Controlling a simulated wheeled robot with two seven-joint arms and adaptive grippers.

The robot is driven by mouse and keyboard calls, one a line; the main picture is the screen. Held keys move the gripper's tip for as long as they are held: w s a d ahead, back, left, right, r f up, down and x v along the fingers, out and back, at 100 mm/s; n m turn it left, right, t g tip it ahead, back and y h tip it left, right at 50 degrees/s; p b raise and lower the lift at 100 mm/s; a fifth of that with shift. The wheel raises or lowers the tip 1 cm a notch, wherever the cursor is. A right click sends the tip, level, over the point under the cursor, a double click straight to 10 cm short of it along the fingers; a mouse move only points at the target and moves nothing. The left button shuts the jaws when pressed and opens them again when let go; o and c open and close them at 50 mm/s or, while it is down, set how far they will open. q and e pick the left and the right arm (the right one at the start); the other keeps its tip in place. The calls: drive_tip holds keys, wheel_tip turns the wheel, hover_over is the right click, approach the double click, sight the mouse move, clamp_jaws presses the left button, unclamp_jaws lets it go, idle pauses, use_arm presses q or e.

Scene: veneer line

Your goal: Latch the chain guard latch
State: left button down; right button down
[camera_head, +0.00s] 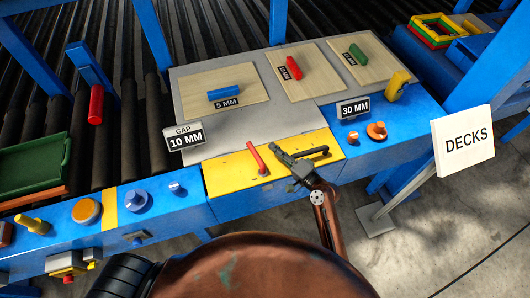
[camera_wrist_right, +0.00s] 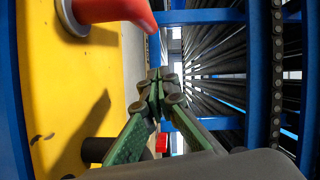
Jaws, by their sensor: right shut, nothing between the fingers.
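The yellow chain guard (camera_head: 222,176) lies along the front of the blue machine. A red lever (camera_head: 257,158), which looks like the latch, stands on it, slanting up to the left. A black bar handle (camera_head: 312,153) sits on its right half. My right gripper (camera_head: 277,150) is shut and empty over the guard, between the red lever and the black handle. In the wrist view the closed fingertips (camera_wrist_right: 157,92) are below and right of the red lever (camera_wrist_right: 105,10), apart from it, with the yellow guard (camera_wrist_right: 62,80) on the left. My left gripper is out of view.
Wooden boards with a blue block (camera_head: 226,93), a red block (camera_head: 293,68) and a green block (camera_head: 358,54) lie behind the guard. A "10 MM" sign (camera_head: 184,137) and an orange knob (camera_head: 376,130) flank it. A DECKS sign (camera_head: 463,142) stands at right.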

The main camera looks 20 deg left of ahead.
drive_tip(key=a, duration=0.1)
drive_tip(key=s+a, duration=0.2)
drive_tip(key=shift+a+f+p, duration=0.15)
drive_tip(key=shift+f+p, duration=0.15)
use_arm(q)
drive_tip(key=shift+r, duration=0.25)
use_arm(e)
drive_tip(key=shift+s+a+f, duration=0.1)
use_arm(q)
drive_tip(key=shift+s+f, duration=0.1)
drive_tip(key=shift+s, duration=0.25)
use_arm(e)
drive_tip(key=shift+a+n+g+y, duration=0.15)
drive_tip(key=shift+n+g+y, duration=0.15)
drive_tip(key=shift+n+g, duration=0.15)
